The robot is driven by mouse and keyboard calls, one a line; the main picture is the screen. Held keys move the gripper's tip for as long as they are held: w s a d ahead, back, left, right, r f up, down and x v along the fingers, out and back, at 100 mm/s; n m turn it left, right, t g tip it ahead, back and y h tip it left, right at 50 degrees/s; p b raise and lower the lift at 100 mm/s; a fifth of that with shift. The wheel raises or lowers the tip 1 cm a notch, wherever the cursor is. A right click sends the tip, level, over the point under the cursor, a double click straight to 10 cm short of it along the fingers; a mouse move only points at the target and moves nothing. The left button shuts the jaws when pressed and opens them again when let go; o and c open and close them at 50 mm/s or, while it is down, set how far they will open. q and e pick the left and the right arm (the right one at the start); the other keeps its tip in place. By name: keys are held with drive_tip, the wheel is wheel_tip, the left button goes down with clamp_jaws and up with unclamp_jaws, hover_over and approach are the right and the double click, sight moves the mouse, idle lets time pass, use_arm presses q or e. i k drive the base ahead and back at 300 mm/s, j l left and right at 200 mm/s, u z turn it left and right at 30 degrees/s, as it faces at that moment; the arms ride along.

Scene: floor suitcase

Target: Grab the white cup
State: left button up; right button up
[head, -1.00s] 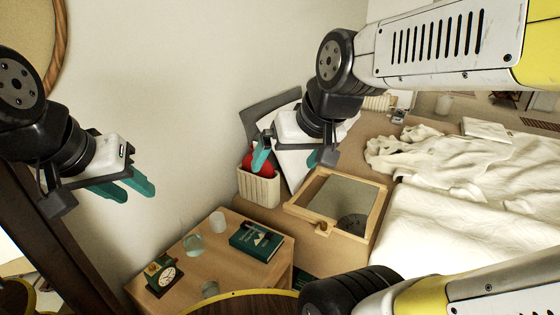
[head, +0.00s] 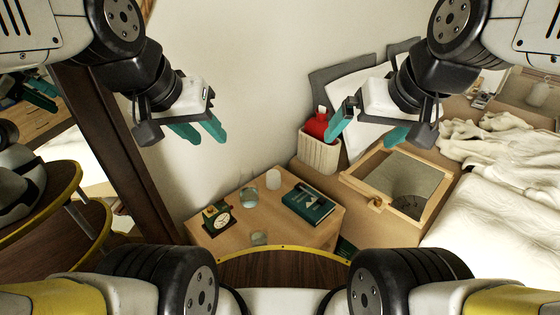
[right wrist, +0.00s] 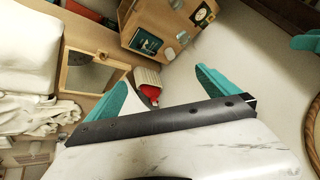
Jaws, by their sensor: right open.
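The white cup (head: 273,179) stands upright near the back edge of the small wooden table (head: 235,232). It also shows, small, in the right wrist view (right wrist: 168,54). My left gripper (head: 200,130) hangs in the air before the wall, up and left of the cup in the head view. Its two teal fingers are apart and nothing shows between them. My right gripper (head: 370,131) is open and empty, up and right of the cup in the head view. Its spread fingers also show in the right wrist view (right wrist: 160,90). Neither gripper touches the cup.
Near the cup are a clear glass (head: 248,197), a second glass (head: 259,238), a clock (head: 217,219) and a green book (head: 309,203). A ribbed white bin (head: 319,153) holds a red item (head: 317,124). A wooden-framed box (head: 436,203) stands at the right.

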sight(273, 181)
drive_tip(key=i+l+u, duration=0.15)
drive_tip(key=l+u, duration=0.25)
drive_tip(key=i+l+u, duration=0.1)
drive_tip(key=u, duration=0.3)
drive_tip(key=l+u, duration=0.8)
